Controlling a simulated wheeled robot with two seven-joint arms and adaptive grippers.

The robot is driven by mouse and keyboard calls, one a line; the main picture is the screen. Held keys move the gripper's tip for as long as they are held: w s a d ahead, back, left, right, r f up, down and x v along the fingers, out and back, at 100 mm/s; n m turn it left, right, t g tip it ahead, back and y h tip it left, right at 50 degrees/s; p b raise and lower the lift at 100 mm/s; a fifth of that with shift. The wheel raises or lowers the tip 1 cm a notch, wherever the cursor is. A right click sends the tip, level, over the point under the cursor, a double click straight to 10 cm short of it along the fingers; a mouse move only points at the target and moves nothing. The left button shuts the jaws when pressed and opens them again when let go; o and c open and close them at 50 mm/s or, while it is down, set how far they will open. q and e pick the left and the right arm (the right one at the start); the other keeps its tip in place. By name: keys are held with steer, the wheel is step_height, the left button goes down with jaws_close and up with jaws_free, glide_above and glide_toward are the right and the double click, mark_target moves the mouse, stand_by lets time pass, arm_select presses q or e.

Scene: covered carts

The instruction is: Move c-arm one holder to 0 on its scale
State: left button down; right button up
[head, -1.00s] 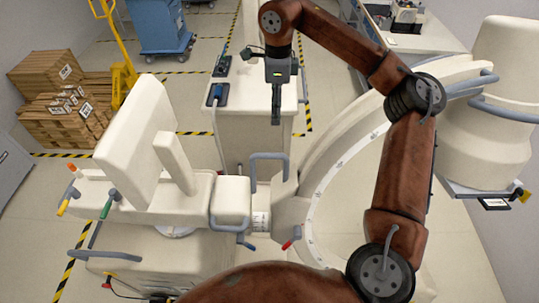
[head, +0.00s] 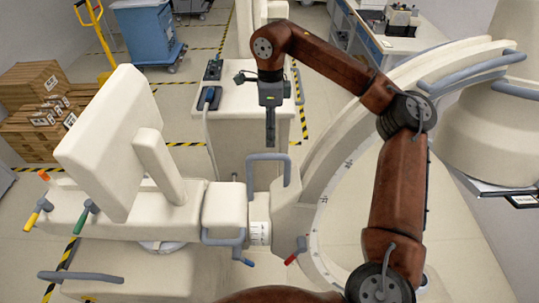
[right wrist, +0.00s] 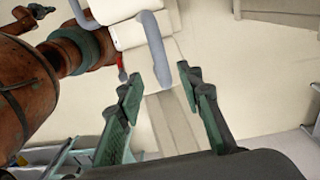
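The white c-arm stands in the middle of the head view, with its large curved arc (head: 330,185) to the right. Its holder (head: 288,208) carries the arc and has an upright grey loop handle (head: 268,157). A pale collar with small scale marks (head: 260,232) sits left of the holder; its reading is too small to tell. My right gripper (head: 270,140) points down just above and behind the loop handle in the picture. In the right wrist view my right gripper (right wrist: 160,84) is open, with a grey handle (right wrist: 156,48) reaching toward the gap between its fingers. My left gripper is out of view.
A red-tipped lever (head: 296,252) and a blue-tipped lever (head: 245,261) stick out near the holder. A white cart (head: 245,120) stands behind.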

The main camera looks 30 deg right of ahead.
steer(key=shift+s+a+f, duration=0.1)
steer(key=shift+f, duration=1.9)
steer(key=shift+s+f, duration=0.1)
steer(key=shift+f, duration=1.85)
steer(key=shift+c, duration=0.6)
jaws_close()
